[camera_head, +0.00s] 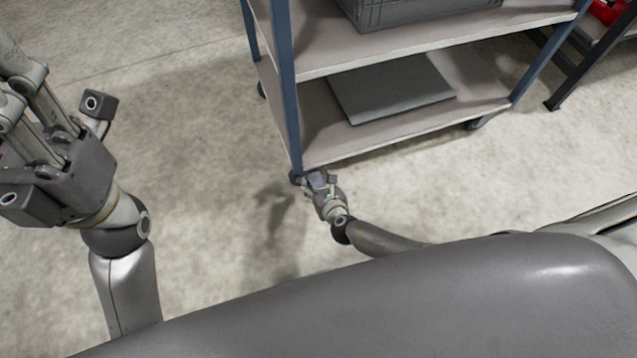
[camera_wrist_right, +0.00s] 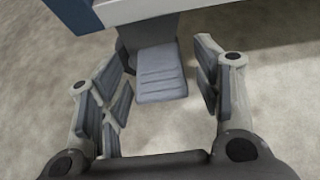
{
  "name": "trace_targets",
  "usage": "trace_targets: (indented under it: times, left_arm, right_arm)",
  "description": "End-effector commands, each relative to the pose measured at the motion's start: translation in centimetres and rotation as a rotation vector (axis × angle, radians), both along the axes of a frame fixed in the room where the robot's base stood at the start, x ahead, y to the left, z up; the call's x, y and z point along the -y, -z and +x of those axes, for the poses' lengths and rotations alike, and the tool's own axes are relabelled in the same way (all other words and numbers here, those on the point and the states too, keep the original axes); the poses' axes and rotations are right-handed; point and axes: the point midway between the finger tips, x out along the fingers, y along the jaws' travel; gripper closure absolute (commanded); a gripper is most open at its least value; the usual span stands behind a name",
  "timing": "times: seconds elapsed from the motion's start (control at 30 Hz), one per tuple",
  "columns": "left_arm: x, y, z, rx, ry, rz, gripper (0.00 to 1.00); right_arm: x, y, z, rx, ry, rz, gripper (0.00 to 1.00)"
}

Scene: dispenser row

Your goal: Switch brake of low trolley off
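The low trolley (camera_head: 405,139) has blue posts and two pale shelves, and stands at the upper middle of the head view. Its near left corner is by my right gripper (camera_head: 315,180). In the right wrist view a grey ribbed brake pedal (camera_wrist_right: 161,73) sticks out from under the trolley's corner (camera_wrist_right: 95,12). My right gripper also shows there (camera_wrist_right: 163,88), open, with its fingers on either side of the pedal and gaps to both. The caster behind the pedal is mostly hidden. My left gripper (camera_head: 20,75) is raised at the left, its fingertips cut off by the frame edge.
A dark grey flat panel (camera_head: 388,88) lies on the trolley's lower shelf and a grey crate (camera_head: 400,10) stands on the upper one. A dark-legged table (camera_head: 572,70) with a red item is at the upper right. The floor left of the trolley is clear.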

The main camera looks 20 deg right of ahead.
Motion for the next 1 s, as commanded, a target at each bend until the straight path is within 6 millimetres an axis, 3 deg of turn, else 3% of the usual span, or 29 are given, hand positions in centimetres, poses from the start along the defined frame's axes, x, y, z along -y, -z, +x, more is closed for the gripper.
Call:
trace_targets:
  times: [0.37, 0.8, 1.0]
  left_arm:
    - [0.0, -0.1, 0.0, 0.002, -0.001, 0.000, 0.60]
    - [0.0, -0.1, 0.0, 0.001, -0.001, 0.000, 0.60]
    - [0.0, -0.1, 0.0, 0.001, -0.001, 0.000, 0.60]
  right_arm:
    - [0.0, -0.3, -0.8, -0.001, 0.000, 0.000, 0.41]
    - [0.2, -3.0, -5.3, -0.001, -0.001, 0.000, 0.41]
    - [0.2, -3.7, -6.3, -0.001, -0.001, 0.000, 0.41]
